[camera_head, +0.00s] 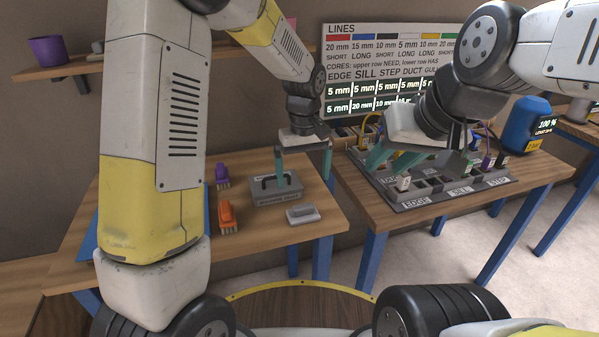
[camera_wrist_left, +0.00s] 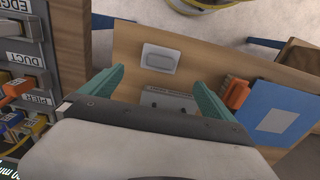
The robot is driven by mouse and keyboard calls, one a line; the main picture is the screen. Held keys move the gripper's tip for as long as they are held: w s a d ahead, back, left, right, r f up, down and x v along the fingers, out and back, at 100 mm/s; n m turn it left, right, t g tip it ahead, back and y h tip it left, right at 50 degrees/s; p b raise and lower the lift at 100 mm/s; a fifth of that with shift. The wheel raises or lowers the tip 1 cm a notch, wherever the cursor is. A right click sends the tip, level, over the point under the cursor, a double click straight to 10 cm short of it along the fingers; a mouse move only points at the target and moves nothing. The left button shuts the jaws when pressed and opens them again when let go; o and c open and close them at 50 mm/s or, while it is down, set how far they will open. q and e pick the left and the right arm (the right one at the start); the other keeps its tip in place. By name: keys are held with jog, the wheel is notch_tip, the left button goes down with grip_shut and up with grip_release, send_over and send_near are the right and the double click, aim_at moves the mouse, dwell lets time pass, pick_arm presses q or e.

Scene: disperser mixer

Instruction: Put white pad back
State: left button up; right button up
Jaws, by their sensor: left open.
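The white pad, a light grey-white flat piece with a raised grip (camera_head: 303,214), lies on the left wooden table near its front right edge. It also shows in the left wrist view (camera_wrist_left: 160,58), beyond my fingertips. My left gripper (camera_head: 304,163) is open with teal fingers pointing down, above a grey labelled block (camera_head: 276,190) and behind the pad. In the left wrist view nothing is between its fingers (camera_wrist_left: 155,92) except the block below. My right gripper (camera_head: 412,160) hangs over the labelled panel on the right table; its jaw opening is unclear.
An orange brush (camera_head: 227,215) and a purple brush (camera_head: 222,175) lie left of the block. A blue sheet or board (camera_wrist_left: 272,112) lies beyond the orange brush. The labelled panel (camera_head: 440,203) holds several small parts. A gap separates the two tables.

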pick_arm(q)
jog(key=s+a+r+m+t+h, duration=0.1)
jog(key=s+a+r+m+t, duration=0.1)
jog(key=s+a+r, duration=0.5)
jog(key=s+a+r+m+t+h, duration=0.1)
jog(key=s+a+r+m+t, duration=0.1)
jog(key=s+a+r+t, duration=0.2)
jog(key=s+a+r, duration=0.3)
jog(key=s+r, duration=0.2)
jog(key=s, duration=0.3)
jog(key=shift+s+r, duration=0.3)
jog(key=shift+a, duration=0.1)
pick_arm(e)
jog(key=shift+c, duration=0.4)
